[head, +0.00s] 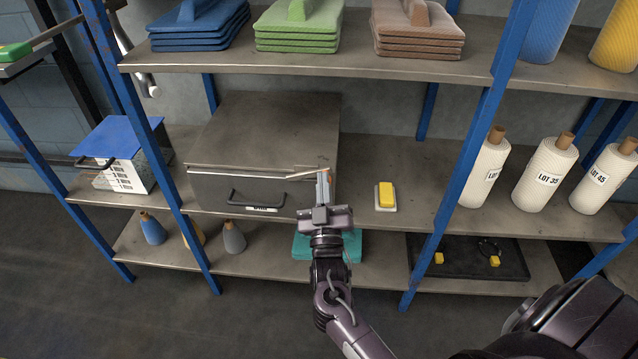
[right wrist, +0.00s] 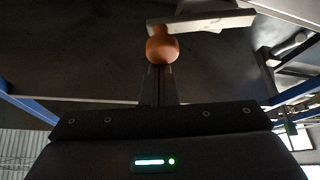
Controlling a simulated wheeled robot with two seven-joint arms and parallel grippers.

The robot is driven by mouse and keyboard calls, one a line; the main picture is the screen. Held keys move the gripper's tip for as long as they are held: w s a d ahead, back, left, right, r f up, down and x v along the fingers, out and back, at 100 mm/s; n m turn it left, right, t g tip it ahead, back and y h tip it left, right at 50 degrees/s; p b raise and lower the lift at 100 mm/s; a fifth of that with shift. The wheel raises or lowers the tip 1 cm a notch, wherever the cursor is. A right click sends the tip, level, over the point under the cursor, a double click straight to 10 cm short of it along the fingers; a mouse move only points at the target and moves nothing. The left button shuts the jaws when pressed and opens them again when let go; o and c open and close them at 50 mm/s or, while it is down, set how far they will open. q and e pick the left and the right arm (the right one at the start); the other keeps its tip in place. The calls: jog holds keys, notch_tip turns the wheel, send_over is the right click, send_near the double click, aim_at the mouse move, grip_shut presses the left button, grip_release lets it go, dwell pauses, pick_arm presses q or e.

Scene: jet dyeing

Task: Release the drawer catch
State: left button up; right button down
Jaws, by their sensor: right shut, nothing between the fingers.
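The drawer (head: 225,188) is a grey metal unit on the middle shelf, with a black handle (head: 258,203) and a white label on its front. A pale catch bar (head: 308,174) lies along the right part of its front top edge. In the right wrist view the bar (right wrist: 208,20) carries an orange ball knob (right wrist: 162,47). My right gripper (head: 324,182) is shut and empty at the drawer's front right corner. In the right wrist view its fingertips (right wrist: 160,72) are right at the knob; I cannot tell whether they touch. My left gripper is out of view.
A yellow block (head: 386,194) on a white plate sits right of the drawer. White lot-marked rolls (head: 544,176) stand further right beyond a blue post (head: 468,150). A blue-lidded white box (head: 125,150) is at left. The upper shelf (head: 330,62) overhangs the drawer.

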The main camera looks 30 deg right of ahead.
jog(key=shift+s+d+f, duration=0.1)
jog(key=shift+d+f, duration=0.1)
jog(key=shift+f, duration=0.25)
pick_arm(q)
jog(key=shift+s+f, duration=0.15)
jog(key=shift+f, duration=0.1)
pick_arm(e)
jog(key=shift+f, duration=0.2)
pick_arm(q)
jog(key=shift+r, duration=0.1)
pick_arm(e)
jog(key=shift+r, duration=0.1)
